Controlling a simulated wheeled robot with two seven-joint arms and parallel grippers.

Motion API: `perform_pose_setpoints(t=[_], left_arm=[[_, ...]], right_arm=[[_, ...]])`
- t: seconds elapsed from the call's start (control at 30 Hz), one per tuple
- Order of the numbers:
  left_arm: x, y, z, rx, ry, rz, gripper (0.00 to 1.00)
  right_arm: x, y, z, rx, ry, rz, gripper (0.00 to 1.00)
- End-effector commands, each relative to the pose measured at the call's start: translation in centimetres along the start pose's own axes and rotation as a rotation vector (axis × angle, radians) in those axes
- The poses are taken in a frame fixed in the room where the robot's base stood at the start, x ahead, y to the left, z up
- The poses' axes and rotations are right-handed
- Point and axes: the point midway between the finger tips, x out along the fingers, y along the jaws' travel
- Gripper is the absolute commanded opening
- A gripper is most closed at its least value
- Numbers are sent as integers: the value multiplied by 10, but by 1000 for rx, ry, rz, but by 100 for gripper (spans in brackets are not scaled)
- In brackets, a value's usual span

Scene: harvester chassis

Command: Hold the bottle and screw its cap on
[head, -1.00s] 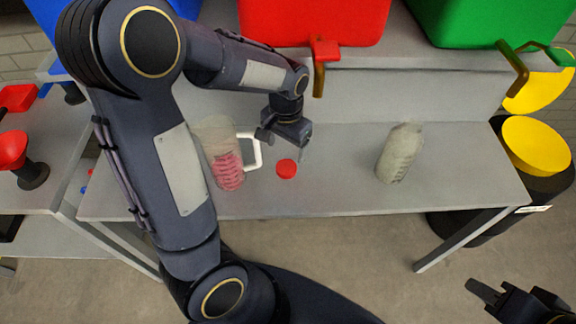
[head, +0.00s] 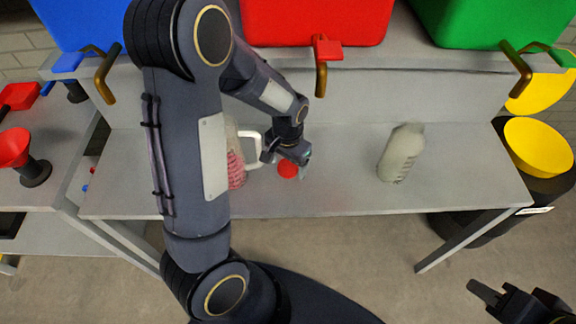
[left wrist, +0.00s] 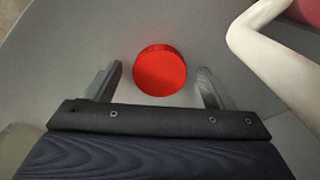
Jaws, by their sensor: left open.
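The red cap (head: 288,169) lies on the grey table, and in the left wrist view the cap (left wrist: 160,70) sits between and just ahead of the two fingertips. My left gripper (head: 290,168) is open right above the cap, and its open fingers (left wrist: 160,82) show on either side of it, apart from it. The pale, cloudy bottle (head: 401,154) stands on the table to the right, with no cap visible on it. My right gripper (head: 500,298) is at the lower right, far from the bottle, with its fingers only partly in view.
A clear jug with pink contents (head: 236,165) and a white handle (head: 252,148) stands just left of the cap, partly hidden by my left arm. Red (head: 318,20) and green (head: 490,22) bins stand on the shelf behind. The table between cap and bottle is clear.

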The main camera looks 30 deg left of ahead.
Motion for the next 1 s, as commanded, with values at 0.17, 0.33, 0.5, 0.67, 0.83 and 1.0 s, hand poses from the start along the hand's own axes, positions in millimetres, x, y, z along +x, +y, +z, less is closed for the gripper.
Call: perform_pose_setpoints(t=[0.17,0.33,0.5,0.67,0.83,1.0], left_arm=[[0,0,0,0,0,0,76],[0,0,0,0,0,0,68],[0,0,0,0,0,0,46],[0,0,0,0,0,0,29],[0,0,0,0,0,0,29],[-2,1,0,0,2,0,29]], right_arm=[[0,0,0,0,0,0,33],[0,0,0,0,0,0,33],[0,0,0,0,0,0,33],[0,0,0,0,0,0,33],[0,0,0,0,0,0,33],[1,0,0,0,0,0,33]])
